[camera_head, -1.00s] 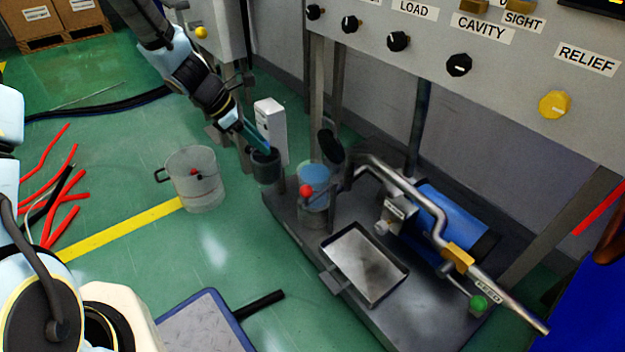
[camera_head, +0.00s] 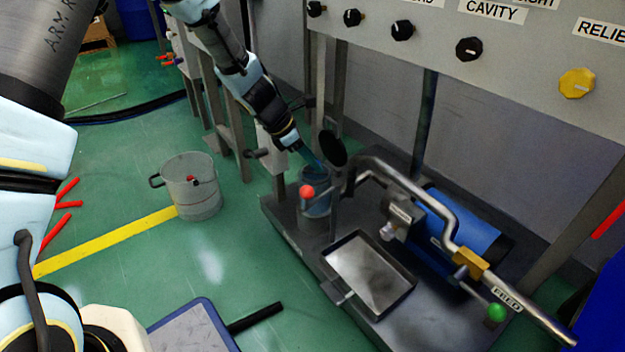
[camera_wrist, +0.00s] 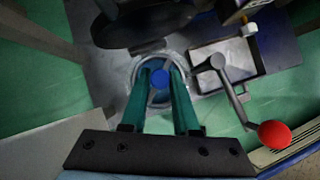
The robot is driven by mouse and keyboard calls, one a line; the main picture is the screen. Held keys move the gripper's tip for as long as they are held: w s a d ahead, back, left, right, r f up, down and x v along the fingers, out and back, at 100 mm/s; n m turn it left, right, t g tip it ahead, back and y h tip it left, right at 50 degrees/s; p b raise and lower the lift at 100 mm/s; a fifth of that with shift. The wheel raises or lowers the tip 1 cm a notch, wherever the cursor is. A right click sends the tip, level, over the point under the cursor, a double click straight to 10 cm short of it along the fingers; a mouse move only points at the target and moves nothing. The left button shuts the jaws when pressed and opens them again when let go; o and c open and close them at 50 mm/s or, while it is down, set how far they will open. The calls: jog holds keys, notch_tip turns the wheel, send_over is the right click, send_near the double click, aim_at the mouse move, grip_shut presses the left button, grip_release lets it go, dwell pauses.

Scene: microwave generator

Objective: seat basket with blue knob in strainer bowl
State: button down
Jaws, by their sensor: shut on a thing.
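My gripper (camera_head: 319,167) points down into the top of the strainer bowl (camera_head: 316,204), a clear-walled cylinder on the dark skid. In the wrist view, the teal fingers (camera_wrist: 161,88) are shut on the blue knob (camera_wrist: 160,77) of the basket. The knob is near the middle of the bowl's round rim (camera_wrist: 136,66), which surrounds the fingertips. The basket's body is mostly hidden by the fingers and bowl wall, so I cannot tell its exact depth or whether it touches the bottom.
A dark round lid (camera_head: 333,149) stands open behind the bowl. A red ball handle (camera_head: 307,192) is at its front. A metal tray (camera_head: 368,274) and pipe (camera_head: 440,215) lie to the right. A clear bucket (camera_head: 192,188) stands on the floor at left.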

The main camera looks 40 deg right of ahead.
aim_at(310, 172)
jog(key=shift+f+b, duration=1.05)
jog(key=shift+f, duration=1.25)
jog(key=shift+f, duration=0.15)
jog(key=c, duration=0.7)
grip_release()
jog(key=shift+o, duration=0.2)
jog(key=p+v, duration=0.5)
jog(key=v, duration=0.7)
jog(key=shift+r, duration=0.2)
